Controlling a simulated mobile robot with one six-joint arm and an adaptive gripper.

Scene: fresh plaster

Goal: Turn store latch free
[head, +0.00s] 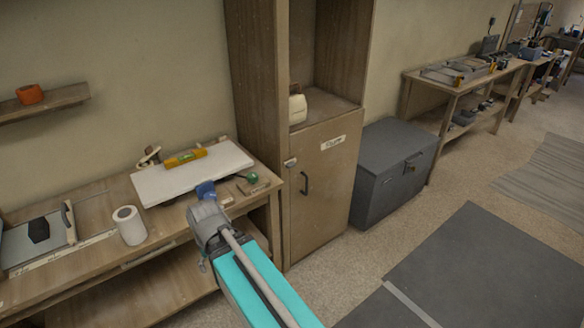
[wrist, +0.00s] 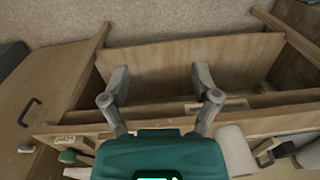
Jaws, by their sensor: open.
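The store cupboard door (head: 325,195) is closed, with a white label at its top. A small pale latch (head: 290,162) sits at the door's upper left edge, and a dark upright pull handle (head: 304,183) is below it. In the wrist view the door is at the left with the handle (wrist: 30,112) and the small pale latch (wrist: 26,148). My gripper (wrist: 160,75) is open and empty, with its fingers apart over the front of the bench. The latch is well off to its side, untouched. In the head view my gripper (head: 207,232) is partly hidden by my arm.
The workbench (head: 100,262) left of the cupboard carries a white board (head: 190,176), a yellow level (head: 185,158), a green-knobbed tool (head: 250,178) and a white roll (head: 129,225). A grey chest (head: 395,170) stands right of the cupboard. Floor before the door is clear.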

